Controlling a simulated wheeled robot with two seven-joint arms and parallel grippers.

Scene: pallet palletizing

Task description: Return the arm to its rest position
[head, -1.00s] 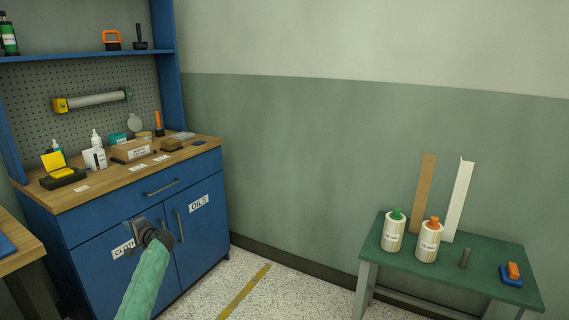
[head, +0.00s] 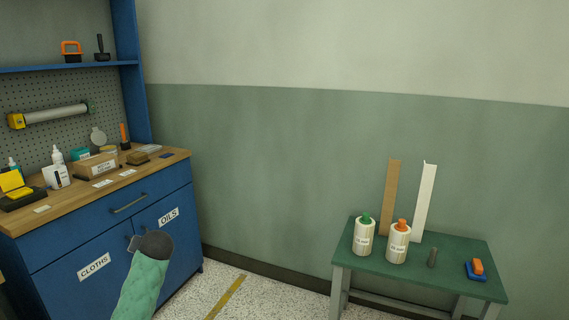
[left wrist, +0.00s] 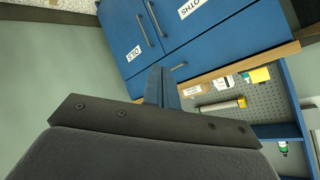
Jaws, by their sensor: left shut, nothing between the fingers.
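My left arm comes up from the bottom left of the head view in a green sleeve. Its dark wrist end (head: 152,244) is in front of the blue cabinet's doors, and the fingers are mostly hidden behind it. In the left wrist view my left gripper (left wrist: 161,72) is shut, its two fingers together with nothing between them. It points toward the blue cabinet (left wrist: 205,40) and is apart from it. My right gripper is in neither view.
The blue cabinet (head: 105,228) with a wooden top carries bottles, boxes and small tools. A green bench (head: 450,262) at right holds two white bottles (head: 398,243), two upright strips and a blue-orange block (head: 477,269). Speckled floor lies between them.

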